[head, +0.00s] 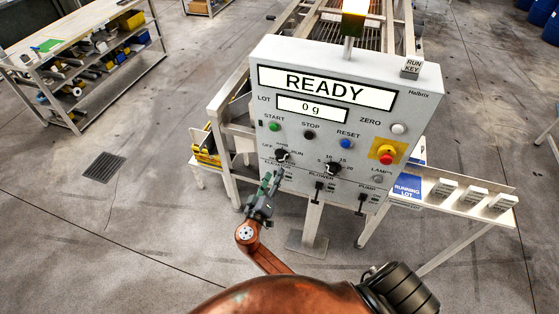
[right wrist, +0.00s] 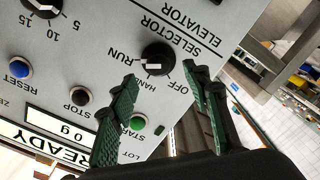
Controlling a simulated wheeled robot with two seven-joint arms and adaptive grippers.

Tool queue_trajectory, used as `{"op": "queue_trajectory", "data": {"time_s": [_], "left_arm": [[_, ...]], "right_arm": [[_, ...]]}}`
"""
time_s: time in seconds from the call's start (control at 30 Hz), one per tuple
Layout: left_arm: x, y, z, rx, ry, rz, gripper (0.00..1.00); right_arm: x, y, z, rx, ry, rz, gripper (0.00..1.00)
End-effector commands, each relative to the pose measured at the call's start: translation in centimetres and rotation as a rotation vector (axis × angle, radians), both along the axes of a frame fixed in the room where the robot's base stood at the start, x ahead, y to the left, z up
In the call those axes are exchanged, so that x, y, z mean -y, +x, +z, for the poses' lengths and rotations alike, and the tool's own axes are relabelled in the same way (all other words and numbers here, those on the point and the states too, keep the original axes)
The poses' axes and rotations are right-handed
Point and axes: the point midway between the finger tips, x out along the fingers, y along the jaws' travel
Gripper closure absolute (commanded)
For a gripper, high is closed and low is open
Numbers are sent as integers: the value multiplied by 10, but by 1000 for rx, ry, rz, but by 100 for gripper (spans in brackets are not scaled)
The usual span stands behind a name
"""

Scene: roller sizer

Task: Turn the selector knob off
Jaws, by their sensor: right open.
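The selector knob (head: 282,156) is a black round knob at the lower left of the grey control panel (head: 420,97), with OFF, HAND and RUN around it. The right wrist view shows the knob (right wrist: 158,57) upside down; its white mark appears to lie toward the RUN side, but the exact setting is hard to tell. My right gripper (head: 272,178) is open and empty, just below and in front of the knob. In the right wrist view its green fingertips (right wrist: 160,71) frame the knob on both sides, seemingly short of it. My left gripper is out of view.
Nearby on the panel are a green START button (head: 274,127), a black STOP button (head: 308,135), a second knob (head: 333,169) and a red emergency button (head: 386,157). Black switches (head: 319,186) sit along the lower edge. A shelf (head: 447,190) with small boxes stands at right.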

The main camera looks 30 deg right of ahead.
Motion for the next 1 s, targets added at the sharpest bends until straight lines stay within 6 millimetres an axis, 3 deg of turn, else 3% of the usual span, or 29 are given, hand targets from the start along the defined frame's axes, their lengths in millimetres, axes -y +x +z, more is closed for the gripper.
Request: {"op": "queue_trajectory", "data": {"time_s": [0.3,0.5,0.9,1.0], "left_arm": [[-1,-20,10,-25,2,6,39],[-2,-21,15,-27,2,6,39],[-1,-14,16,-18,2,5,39],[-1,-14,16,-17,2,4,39]], "right_arm": [[32,27,7,10,-9,-4,56],[51,44,5,7,-7,-3,56],[58,49,4,7,-5,-3,56],[58,49,4,7,-5,-3,62]]}}
